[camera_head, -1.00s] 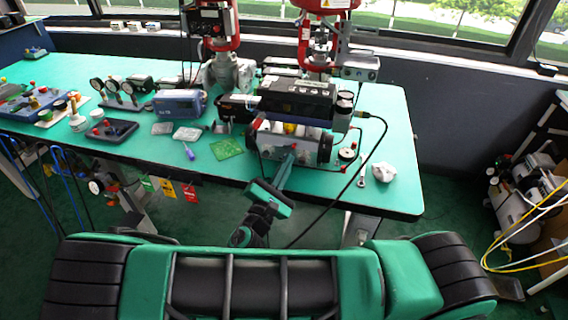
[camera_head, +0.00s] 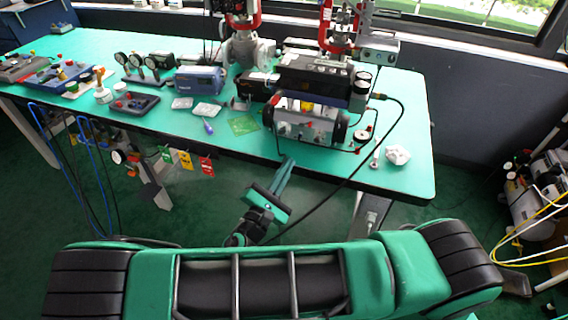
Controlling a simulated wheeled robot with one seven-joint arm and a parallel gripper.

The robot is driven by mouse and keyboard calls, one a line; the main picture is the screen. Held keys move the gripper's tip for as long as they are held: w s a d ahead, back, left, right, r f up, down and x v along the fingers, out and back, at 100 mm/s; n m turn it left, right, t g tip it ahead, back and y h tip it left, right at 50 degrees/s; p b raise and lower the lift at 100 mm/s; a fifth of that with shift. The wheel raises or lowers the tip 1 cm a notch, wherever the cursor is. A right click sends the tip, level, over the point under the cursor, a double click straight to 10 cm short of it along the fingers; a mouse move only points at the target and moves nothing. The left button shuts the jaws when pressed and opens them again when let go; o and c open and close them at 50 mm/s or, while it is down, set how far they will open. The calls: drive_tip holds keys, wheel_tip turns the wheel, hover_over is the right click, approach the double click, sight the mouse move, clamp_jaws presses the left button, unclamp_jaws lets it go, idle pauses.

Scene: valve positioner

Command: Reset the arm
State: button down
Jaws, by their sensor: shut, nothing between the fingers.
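My gripper (camera_head: 287,162) is at the front edge of the green workbench (camera_head: 340,182), its narrow fingers together and pointing away from me toward the valve positioner. My wrist (camera_head: 268,203) is low, in front of the bench edge. The valve positioner (camera_head: 308,118), a pale box with gauges and a black unit on top, stands on the bench just beyond my fingertips. I see a gap between the fingers and its body. Nothing shows in the fingers.
A black cable (camera_head: 400,125) loops from the positioner down past the bench front. A white crumpled lump (camera_head: 397,155) lies right of it. Coloured tags (camera_head: 185,160) hang at the front edge. Compressors with yellow hoses (camera_head: 545,185) stand at the right. Green floor lies between.

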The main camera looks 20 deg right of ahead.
drive_tip(key=d+m+g, duration=0.2)
drive_tip(key=d, duration=0.1)
drive_tip(key=d+m+g+h, duration=0.1)
drive_tip(key=d+m+g, duration=0.1)
drive_tip(key=d+g, duration=0.1)
drive_tip(key=s+d+r+m+g, duration=0.1)
drive_tip(key=d+m+g, duration=0.2)
drive_tip(key=d, duration=0.2)
drive_tip(key=shift+r+h, duration=0.1)
drive_tip(key=shift+h, duration=0.3)
drive_tip(key=s+d+m+g+y, duration=0.1)
drive_tip(key=s+d+m+g, duration=0.1)
drive_tip(key=d, duration=0.1)
drive_tip(key=s+d+r+m+g+y, duration=0.1)
drive_tip(key=s+d+m+g+y, duration=0.1)
drive_tip(key=d+m+g, duration=0.1)
drive_tip(key=s+d+r+m+g+y, duration=0.1)
drive_tip(key=s+d+m+g, duration=0.1)
drive_tip(key=d+m+g, duration=0.1)
drive_tip(key=shift+d, duration=0.4)
drive_tip(key=s+d+r+m+y, duration=0.2)
drive_tip(key=s+r+m+y, duration=0.3)
drive_tip(key=s, duration=0.3)
drive_tip(key=s+d+r+m+t+y, duration=0.1)
drive_tip(key=s+d+r+m+y, duration=0.1)
drive_tip(key=s+r+m+y, duration=0.4)
drive_tip(key=shift+s+d+r, duration=0.3)
drive_tip(key=shift+s+r, duration=0.7)
drive_tip(key=shift+s, duration=0.3)
